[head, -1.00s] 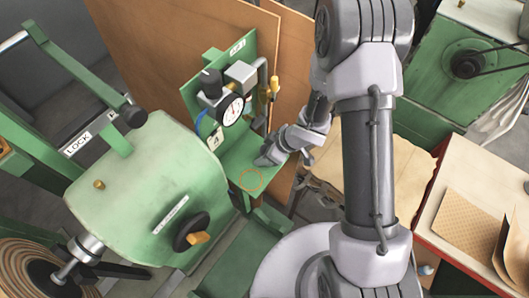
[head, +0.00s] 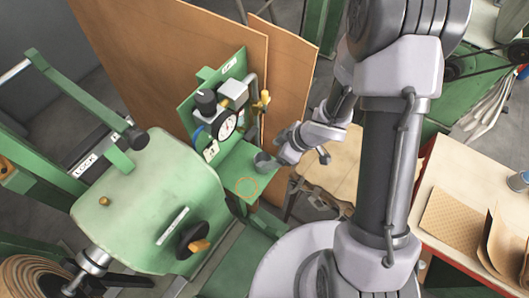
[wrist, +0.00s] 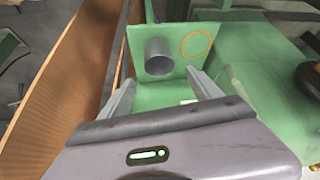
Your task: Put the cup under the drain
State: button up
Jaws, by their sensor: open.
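A small grey metal cup (head: 262,163) stands on the green shelf (head: 238,165) under the gauge panel, near the shelf's right edge. An orange ring (head: 247,187) is marked on the shelf beside the cup, and the cup is outside it. My gripper (head: 281,152) is just right of the cup. In the wrist view my gripper (wrist: 162,88) is open and empty, with the cup (wrist: 158,58) beyond the fingertips, roughly between their lines, and the ring (wrist: 195,45) to its right. I cannot clearly identify the drain among the panel fittings.
The green panel (head: 232,70) carries a round gauge (head: 225,127), a regulator and a brass valve (head: 264,99) above the shelf. A brown board (head: 165,50) stands behind. A green machine with a black handwheel (head: 192,240) is left of the shelf. A red-edged table (head: 440,240) is at right.

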jog(key=w+d+r+m+t+h, duration=0.3)
jog(key=w+d+r, duration=0.25)
jog(key=r, duration=0.35)
jog(key=s+d+r+m+t+h, duration=0.1)
jog(key=s+d+r+m+h, duration=0.2)
jog(key=r, duration=0.4)
jog(key=d+r+m+h, duration=0.1)
jog(key=d+r+m, duration=0.3)
jog(key=r, duration=0.3)
jog(key=s+a+r+m+y, duration=0.1)
jog(key=s+a+r+m, duration=0.2)
jog(key=s, duration=0.5)
jog(key=s+a+r+m+y, duration=0.2)
jog(key=s+a+r+m, duration=0.2)
jog(key=s, duration=0.5)
jog(key=shift+s+a+r+g+y, duration=0.15)
jog(key=shift+a+r+g+y, duration=0.2)
jog(key=shift+a+r, duration=0.3)
jog(key=shift+f, duration=0.1)
